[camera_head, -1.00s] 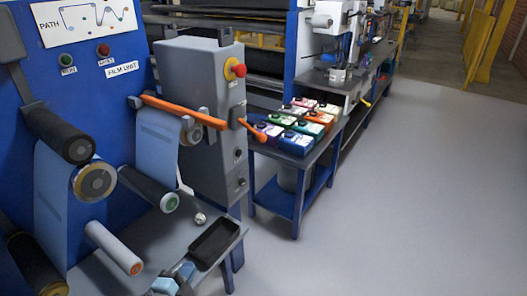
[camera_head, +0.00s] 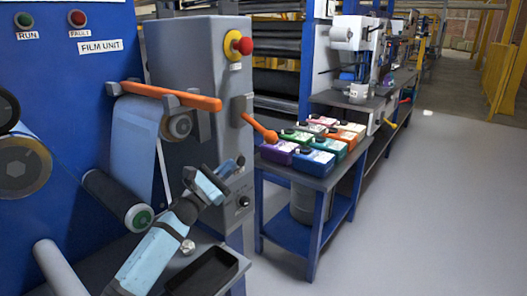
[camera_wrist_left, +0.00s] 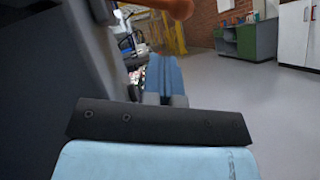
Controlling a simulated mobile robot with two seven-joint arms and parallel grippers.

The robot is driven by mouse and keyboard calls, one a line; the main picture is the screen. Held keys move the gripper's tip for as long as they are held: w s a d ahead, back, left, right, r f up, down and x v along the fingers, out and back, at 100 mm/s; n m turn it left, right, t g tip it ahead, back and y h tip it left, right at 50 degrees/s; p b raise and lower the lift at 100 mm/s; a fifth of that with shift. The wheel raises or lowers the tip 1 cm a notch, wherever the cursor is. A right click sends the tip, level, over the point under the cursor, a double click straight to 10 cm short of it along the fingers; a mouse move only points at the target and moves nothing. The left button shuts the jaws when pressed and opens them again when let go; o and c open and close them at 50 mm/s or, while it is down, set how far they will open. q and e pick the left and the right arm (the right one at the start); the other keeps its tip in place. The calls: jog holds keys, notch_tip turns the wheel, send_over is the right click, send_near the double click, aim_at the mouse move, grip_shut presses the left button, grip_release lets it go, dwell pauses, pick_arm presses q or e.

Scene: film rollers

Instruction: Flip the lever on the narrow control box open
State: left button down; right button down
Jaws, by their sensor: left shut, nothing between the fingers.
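The narrow control box (camera_head: 195,95) is a tall grey cabinet beside the blue film unit. Its lever (camera_head: 260,128) is orange with a round knob, mounted on a grey bracket on the box's right face and slanting down to the right. An orange piece, apparently the lever's knob end, shows at the top of the left wrist view (camera_wrist_left: 172,7). My left gripper (camera_head: 233,166), light blue and dark grey, is shut and empty in front of the box, below the lever and apart from it. My right gripper is not in view.
A red button (camera_head: 243,45) on a yellow base sits high on the box. An orange bar (camera_head: 170,95) crosses the film unit above rollers. A black tray (camera_head: 203,272) lies below my left arm. Several coloured containers (camera_head: 310,160) stand on a table at right. The floor beyond is clear.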

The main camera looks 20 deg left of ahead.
aim_at(261, 129)
pick_arm(q)
jog(key=shift+r, duration=0.15)
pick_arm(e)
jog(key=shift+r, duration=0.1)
pick_arm(q)
jog(key=shift+w, duration=0.1)
jog(key=x, duration=1)
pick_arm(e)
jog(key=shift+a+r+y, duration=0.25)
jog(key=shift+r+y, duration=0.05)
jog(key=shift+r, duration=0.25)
pick_arm(q)
jog(key=shift+d, duration=0.1)
jog(key=shift+d+r+n+b, duration=0.1)
jog(key=shift+r+n+b, duration=0.15)
jog(key=shift+n, duration=0.25)
